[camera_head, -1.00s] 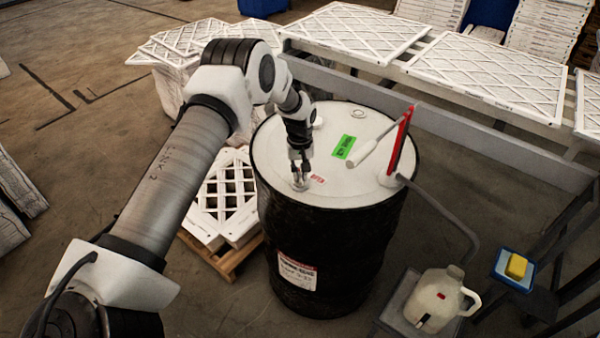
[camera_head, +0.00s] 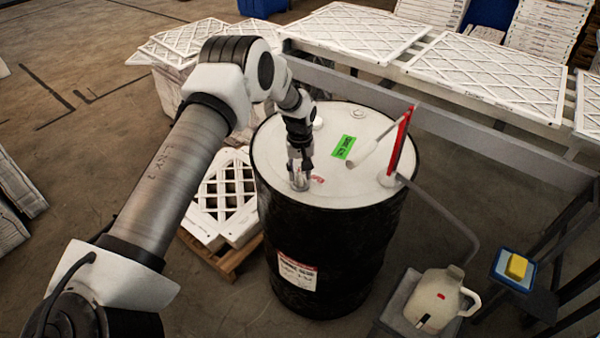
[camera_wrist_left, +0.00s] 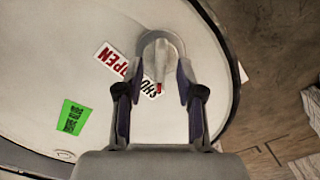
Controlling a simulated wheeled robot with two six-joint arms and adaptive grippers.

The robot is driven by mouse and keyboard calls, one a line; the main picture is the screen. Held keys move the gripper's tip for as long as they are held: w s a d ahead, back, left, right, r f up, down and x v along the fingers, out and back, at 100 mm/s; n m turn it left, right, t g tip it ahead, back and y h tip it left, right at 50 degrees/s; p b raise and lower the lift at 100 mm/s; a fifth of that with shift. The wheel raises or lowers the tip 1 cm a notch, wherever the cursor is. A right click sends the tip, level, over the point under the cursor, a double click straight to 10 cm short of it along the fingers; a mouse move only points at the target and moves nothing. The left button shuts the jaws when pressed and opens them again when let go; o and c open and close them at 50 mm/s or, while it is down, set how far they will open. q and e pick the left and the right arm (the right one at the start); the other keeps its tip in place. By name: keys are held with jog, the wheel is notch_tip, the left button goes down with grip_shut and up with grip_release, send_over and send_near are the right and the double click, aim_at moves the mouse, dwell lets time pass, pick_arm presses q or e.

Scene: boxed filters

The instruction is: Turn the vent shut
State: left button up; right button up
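The vent is a small pale knob (camera_wrist_left: 158,62) with a red mark, on the white top of a black drum (camera_head: 330,245), near its edge. A red-lettered OPEN label (camera_wrist_left: 111,58) and a partly covered SHUT label (camera_wrist_left: 150,90) lie beside it. The red mark is by the SHUT label. My left gripper (camera_head: 299,186) is lowered over the vent from above. In the left wrist view its fingers (camera_wrist_left: 160,68) stand apart on either side of the knob, with slight gaps visible. In the head view the gripper hides most of the vent. My right gripper is not in view.
A green label (camera_head: 343,147) and a red upright piece with a pale handle (camera_head: 398,140) are on the drum top. A jug (camera_head: 438,298) stands at the lower right, by a yellow sponge (camera_head: 516,266). White filters (camera_head: 490,75) lie on the rack behind.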

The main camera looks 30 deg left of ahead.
aim_at(300, 175)
pick_arm(q)
notch_tip(300, 175, up, 11)
jog(key=shift+r, duration=0.2)
dwell(0.4)
